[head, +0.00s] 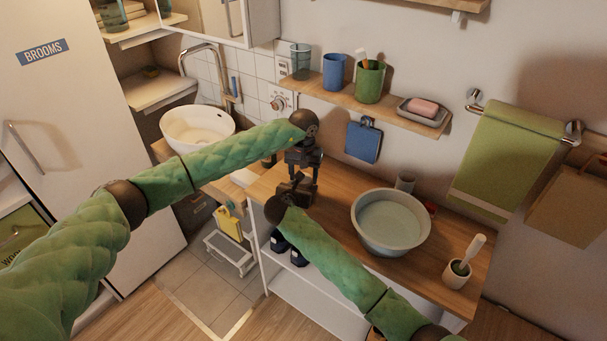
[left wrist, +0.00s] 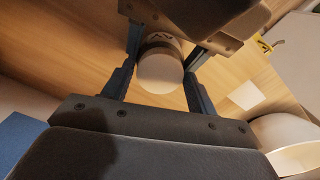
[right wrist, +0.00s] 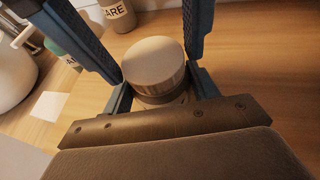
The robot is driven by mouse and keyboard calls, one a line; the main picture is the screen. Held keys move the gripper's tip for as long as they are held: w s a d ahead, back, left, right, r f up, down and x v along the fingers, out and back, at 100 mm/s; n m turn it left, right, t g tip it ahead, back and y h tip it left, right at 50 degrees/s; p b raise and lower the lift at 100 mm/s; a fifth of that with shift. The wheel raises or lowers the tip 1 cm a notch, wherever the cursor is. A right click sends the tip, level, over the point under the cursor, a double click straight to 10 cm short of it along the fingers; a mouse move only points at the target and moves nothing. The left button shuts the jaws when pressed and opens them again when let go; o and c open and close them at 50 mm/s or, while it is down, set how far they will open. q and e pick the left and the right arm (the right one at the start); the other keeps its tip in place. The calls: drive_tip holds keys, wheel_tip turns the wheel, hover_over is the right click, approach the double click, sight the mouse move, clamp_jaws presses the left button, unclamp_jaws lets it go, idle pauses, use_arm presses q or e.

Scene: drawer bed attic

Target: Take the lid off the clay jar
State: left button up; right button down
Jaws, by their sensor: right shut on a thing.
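The clay jar has a pale round lid (right wrist: 155,62), seen close up in the right wrist view. The lid sits on the jar. My right gripper (head: 296,186) is shut on the jar, one finger on each side just below the lid. My left gripper (head: 303,152) is above, with its open fingers (left wrist: 160,85) on either side of the lid and narrow gaps visible. In the head view the grippers hide the jar.
A grey basin (head: 391,246) and a brush holder (head: 458,274) stand to the right on the wooden counter (head: 338,205). A white sink bowl (head: 197,128) is at the left. A shelf (head: 400,112) with cups runs above. A lettered jar (right wrist: 117,14) stands nearby.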

use_arm(q)
drive_tip(key=c, duration=0.7)
